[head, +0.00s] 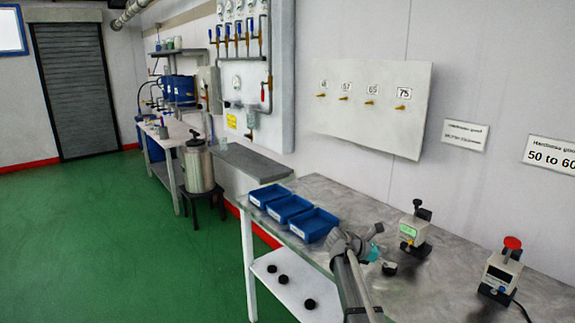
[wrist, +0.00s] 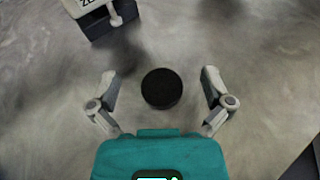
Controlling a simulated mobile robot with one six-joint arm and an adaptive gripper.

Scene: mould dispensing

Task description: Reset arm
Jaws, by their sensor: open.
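My gripper (wrist: 160,74) is open in the wrist view, with one finger on each side of a small black round puck (wrist: 162,88). The puck lies on the grey table top below, and neither finger appears to touch it. In the head view, my arm reaches over the grey table (head: 460,280), and its fingers are too small and covered to make out. The small dark puck also shows in the head view (head: 389,268), just right of the teal part of my gripper.
A tester with a green display (head: 412,232) stands close to my gripper. Another with a red knob (head: 501,271) stands further right. Three blue bins (head: 318,224) sit at the table's left. Several black pucks (head: 283,279) lie on the lower shelf. Green floor is clear at left.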

